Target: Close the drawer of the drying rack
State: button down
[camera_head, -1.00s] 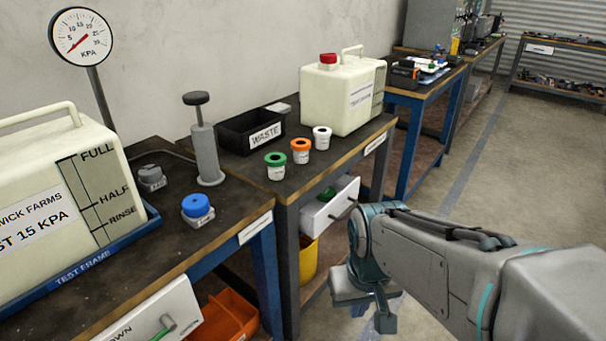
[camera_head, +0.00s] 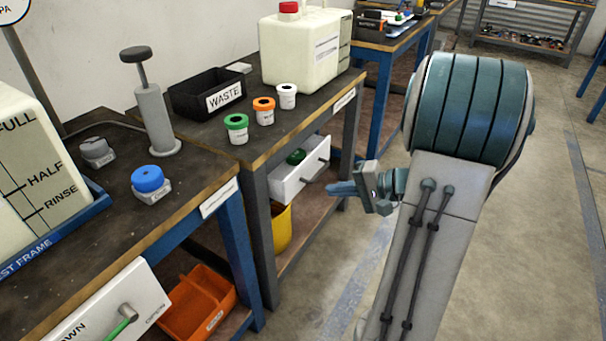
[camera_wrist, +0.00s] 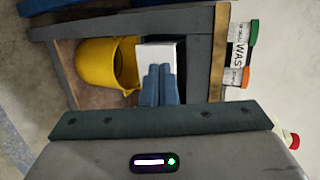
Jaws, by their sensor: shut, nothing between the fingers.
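The white drawer (camera_head: 300,181) sticks out from under the middle bench in the head view. In the wrist view a white drawer face (camera_wrist: 158,55) shows sideways, partly hidden behind my fingers. My gripper (camera_head: 332,190) is shut and empty. It is in front of the drawer and points toward it from the right; I cannot tell whether it touches. The shut fingers also show in the wrist view (camera_wrist: 157,84). No part in view is labelled as a drying rack.
A yellow bucket (camera_head: 281,228) stands under the middle bench (camera_head: 262,155). Green, orange and white cups stand above near a black WASTE bin (camera_head: 190,103). Floor to the right is clear.

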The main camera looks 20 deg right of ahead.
jog(key=w+d+m+t, duration=0.1)
jog(key=d+t, duration=0.1)
jog(key=d, duration=0.3)
jog(key=b, duration=0.3)
send_near(296, 173)
jog(key=shift+t+h, duration=0.4)
jog(key=x, duration=0.5)
jog(key=shift+a+f, duration=0.3)
jog(key=shift+a, duration=0.15)
jog(key=shift+w+a, duration=0.2)
jog(key=shift+w, duration=0.15)
jog(key=shift+r, duration=0.1)
